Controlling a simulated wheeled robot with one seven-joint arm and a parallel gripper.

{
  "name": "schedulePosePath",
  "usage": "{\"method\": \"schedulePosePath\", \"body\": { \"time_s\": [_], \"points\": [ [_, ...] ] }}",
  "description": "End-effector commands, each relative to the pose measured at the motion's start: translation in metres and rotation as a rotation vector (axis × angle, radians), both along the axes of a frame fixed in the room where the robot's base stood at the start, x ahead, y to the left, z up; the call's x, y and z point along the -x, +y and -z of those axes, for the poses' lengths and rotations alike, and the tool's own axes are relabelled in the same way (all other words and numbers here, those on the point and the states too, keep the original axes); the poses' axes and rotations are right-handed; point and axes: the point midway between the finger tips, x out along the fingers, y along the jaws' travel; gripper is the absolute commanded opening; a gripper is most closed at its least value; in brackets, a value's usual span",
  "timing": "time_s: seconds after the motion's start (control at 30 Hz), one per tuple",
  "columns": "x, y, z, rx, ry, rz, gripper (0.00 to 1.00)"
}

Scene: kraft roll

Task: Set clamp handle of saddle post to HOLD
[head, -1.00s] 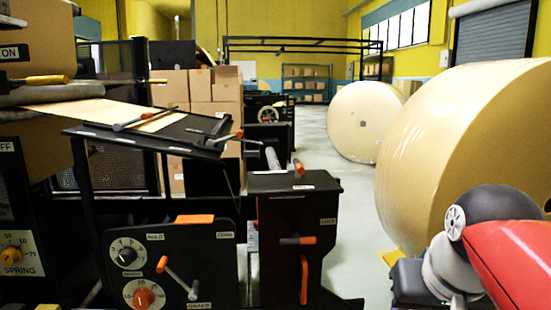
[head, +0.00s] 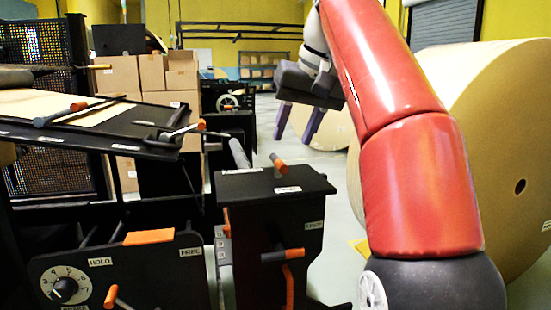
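A black panel (head: 150,275) stands at lower left with a HOLD label (head: 100,262) at its left and a FREE label (head: 190,252) at its right. An orange-gripped handle (head: 148,237) lies along its top edge between the two labels; I cannot tell which setting it is at. A black post (head: 275,185) stands right of it, with an orange-tipped lever (head: 278,164) on top and orange handles (head: 294,254) on its front; I cannot read its side label. My gripper (head: 295,138) hangs in the air above and beyond this post, its two purple fingers apart and empty, touching nothing.
A tilted black tray (head: 130,135) with levers is at left. Cardboard boxes (head: 117,75) are stacked behind. A big kraft roll (head: 500,130) stands at right behind my red arm. Open floor (head: 265,125) runs between the machine and the rolls.

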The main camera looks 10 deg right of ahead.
Motion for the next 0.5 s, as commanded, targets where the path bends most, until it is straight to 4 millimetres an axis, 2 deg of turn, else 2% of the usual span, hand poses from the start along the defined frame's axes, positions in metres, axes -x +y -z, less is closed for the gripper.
{"method": "schedulePosePath", "body": {
  "time_s": [0.03,0.2,0.33,0.5],
  "points": [
    [-0.003,0.002,0.014,-0.001,0.002,-0.002,0.39],
    [-0.013,0.007,0.039,-0.001,0.002,-0.001,0.39],
    [-0.02,0.01,0.051,0.0,0.001,0.001,0.39],
    [-0.023,0.011,0.057,0.0,-0.001,0.001,0.39]
  ]
}}
